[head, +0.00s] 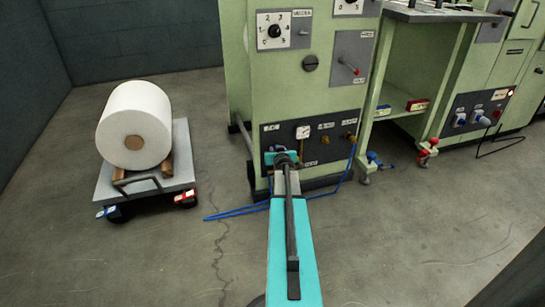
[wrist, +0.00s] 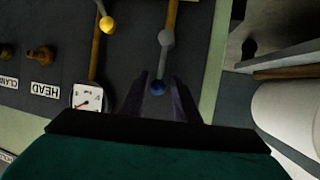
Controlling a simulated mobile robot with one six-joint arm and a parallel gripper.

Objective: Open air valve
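A dark valve panel (head: 312,153) sits low on the green machine. In the wrist view it shows upside down, with a lever whose grey hub (wrist: 166,38) leads to a blue ball (wrist: 158,87). I take this lever to be the air valve; no label for it is readable. My gripper (wrist: 161,79) is open, one dark finger on each side of the blue ball, with a visible gap. Whether a finger touches it, I cannot tell. In the head view my gripper (head: 283,160) is at the panel's left part and hides the lever.
A pressure gauge (head: 303,132) and brass knobs (head: 350,137) are on the same panel. A yellow ball (wrist: 107,25) is near the lever. Blue hose (head: 240,212) lies on the floor. A cart (head: 180,141) with a white roll (head: 135,108) stands left. The foreground floor is largely clear.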

